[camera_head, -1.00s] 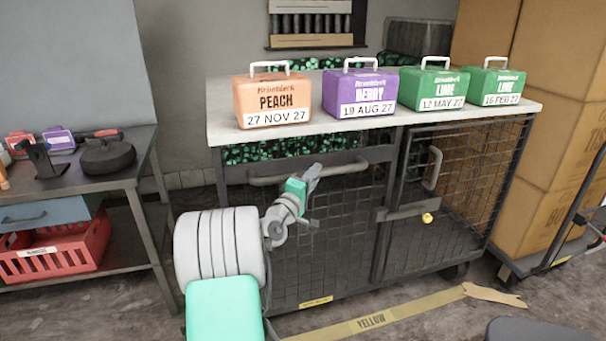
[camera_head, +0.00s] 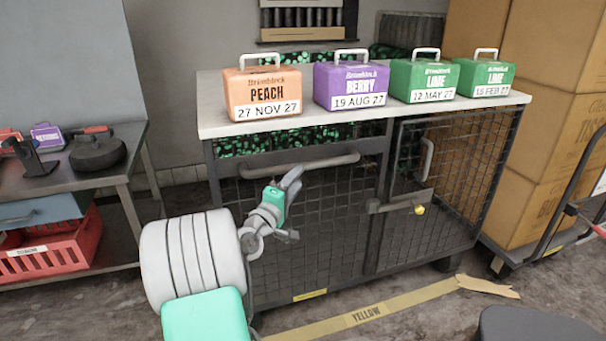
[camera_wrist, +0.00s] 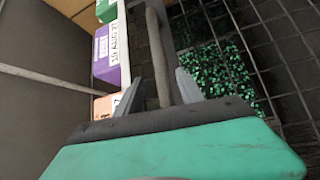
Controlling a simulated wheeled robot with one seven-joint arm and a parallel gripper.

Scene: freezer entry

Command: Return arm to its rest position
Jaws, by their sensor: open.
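My gripper (camera_head: 292,178) shows in the head view in front of the mesh cage cart (camera_head: 330,222), below its long horizontal handle bar (camera_head: 300,165). The arm is folded low at the lower left of the picture. In the wrist view, my gripper (camera_wrist: 158,92) has its two grey fingers spread apart with nothing held. The handle bar (camera_wrist: 158,45) appears between the fingers in that picture; I cannot tell the distance between them.
On the cart top (camera_head: 215,122) stand an orange PEACH box (camera_head: 262,93), a purple BERRY box (camera_head: 350,86) and two green LIME boxes (camera_head: 423,80). A side table (camera_head: 110,176) stands left. Stacked cartons (camera_head: 540,150) and a hand truck (camera_head: 570,205) stand right.

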